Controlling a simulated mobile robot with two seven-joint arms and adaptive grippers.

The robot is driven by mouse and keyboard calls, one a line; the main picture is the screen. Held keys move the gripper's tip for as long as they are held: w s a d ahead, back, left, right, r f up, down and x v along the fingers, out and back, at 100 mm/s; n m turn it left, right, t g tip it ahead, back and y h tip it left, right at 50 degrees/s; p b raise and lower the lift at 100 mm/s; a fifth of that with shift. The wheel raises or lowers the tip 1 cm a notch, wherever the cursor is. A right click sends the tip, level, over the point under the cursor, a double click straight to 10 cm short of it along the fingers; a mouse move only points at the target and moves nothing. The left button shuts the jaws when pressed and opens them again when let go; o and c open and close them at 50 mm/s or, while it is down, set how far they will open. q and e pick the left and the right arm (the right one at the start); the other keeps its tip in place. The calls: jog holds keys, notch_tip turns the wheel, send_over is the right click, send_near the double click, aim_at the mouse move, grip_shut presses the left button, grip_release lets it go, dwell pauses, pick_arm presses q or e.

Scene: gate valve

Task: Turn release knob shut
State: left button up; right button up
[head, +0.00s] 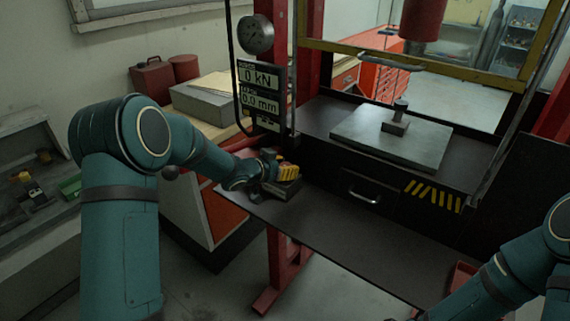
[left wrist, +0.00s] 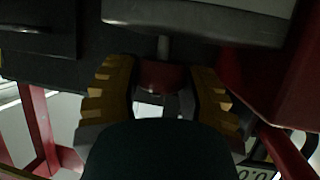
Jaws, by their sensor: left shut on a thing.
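My left gripper (head: 284,172), with yellow ridged fingers, is at the left end of the dark bench of the press. In the left wrist view its two fingers (left wrist: 163,92) stand on either side of a dark red knob (left wrist: 163,74) on a short grey stem, and it is shut on this knob. The stem runs to a grey body (left wrist: 205,20). In the head view the gripper hides the knob, and a grey block (head: 282,190) shows just below the fingers. I cannot tell how far the knob is turned. My right gripper is out of view.
A readout panel (head: 259,88) showing 0 kN and 0.0 mm and a round gauge (head: 256,34) are above the left gripper. A steel plate (head: 391,138) lies on the press bed. Red frame posts (head: 308,50) rise close by. The front shelf (head: 340,235) is mostly clear.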

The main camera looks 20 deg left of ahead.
aim_at(285, 165)
pick_arm(q)
jog(key=shift+f, duration=0.1)
jog(key=o, duration=1.2)
notch_tip(285, 165, up, 10)
jog(key=shift+r, duration=0.1)
